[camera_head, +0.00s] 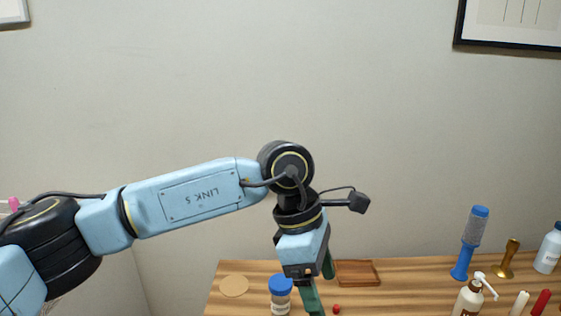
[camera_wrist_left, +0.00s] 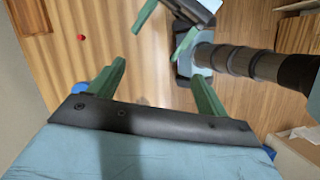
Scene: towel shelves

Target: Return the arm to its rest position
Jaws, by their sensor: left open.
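My left arm comes in from the left in the head view and bends down at the wrist. My left gripper (camera_head: 320,288) points down over the wooden table, with its green fingers partly cut off by the lower edge. In the left wrist view the left gripper (camera_wrist_left: 160,82) has its two green fingers wide apart with nothing between them. My right gripper (camera_wrist_left: 165,32) shows at the top of that view, its green fingers apart and apparently empty. It is outside the head view.
The wooden table (camera_head: 415,272) holds a blue-capped jar (camera_head: 280,297), a round tan mat (camera_head: 234,286), a brown tray (camera_head: 357,273) and a small red ball (camera_head: 336,309). A blue tube (camera_head: 470,243), a brass stamp (camera_head: 507,258) and a pump bottle (camera_head: 468,299) stand at right.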

